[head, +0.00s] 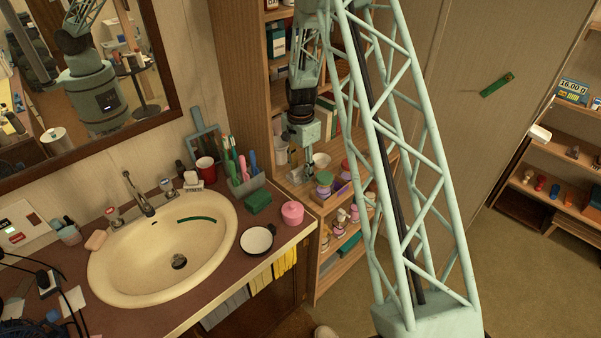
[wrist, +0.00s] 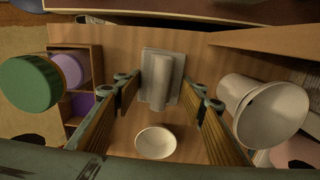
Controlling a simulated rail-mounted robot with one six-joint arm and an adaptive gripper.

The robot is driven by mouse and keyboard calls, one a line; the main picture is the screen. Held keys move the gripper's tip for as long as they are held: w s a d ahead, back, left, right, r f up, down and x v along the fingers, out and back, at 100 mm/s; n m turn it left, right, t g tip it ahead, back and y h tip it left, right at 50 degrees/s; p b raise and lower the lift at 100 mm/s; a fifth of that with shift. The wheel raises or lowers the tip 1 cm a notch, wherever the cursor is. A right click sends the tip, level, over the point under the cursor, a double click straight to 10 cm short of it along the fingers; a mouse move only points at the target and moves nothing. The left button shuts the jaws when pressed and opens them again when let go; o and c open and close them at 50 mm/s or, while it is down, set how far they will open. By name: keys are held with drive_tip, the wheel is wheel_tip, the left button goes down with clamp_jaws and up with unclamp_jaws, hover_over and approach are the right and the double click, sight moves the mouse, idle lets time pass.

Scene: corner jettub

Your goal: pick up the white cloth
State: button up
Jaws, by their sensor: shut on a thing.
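A pale grey-white folded thing, apparently the white cloth (wrist: 162,78), lies between the fingertips of my gripper (wrist: 162,90) in the wrist view. It has a raised roll along its middle and a flatter part behind, over a wooden shelf surface. My gripper is shut on it, with a brown-padded finger on each side. In the head view my arm reaches to the wooden shelf unit behind the counter. There the fingertips are hard to make out, and I cannot pick out the cloth.
A large white cup (wrist: 270,112) stands close on the right. A green-lidded jar (wrist: 30,84) and a wooden box (wrist: 96,68) are on the left. The sink counter (head: 215,270) lies left of the shelves.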

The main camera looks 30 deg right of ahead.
wheel_tip(320, 180, up, 28)
drive_tip(key=p, duration=0.2)
drive_tip(key=shift+f, duration=0.25)
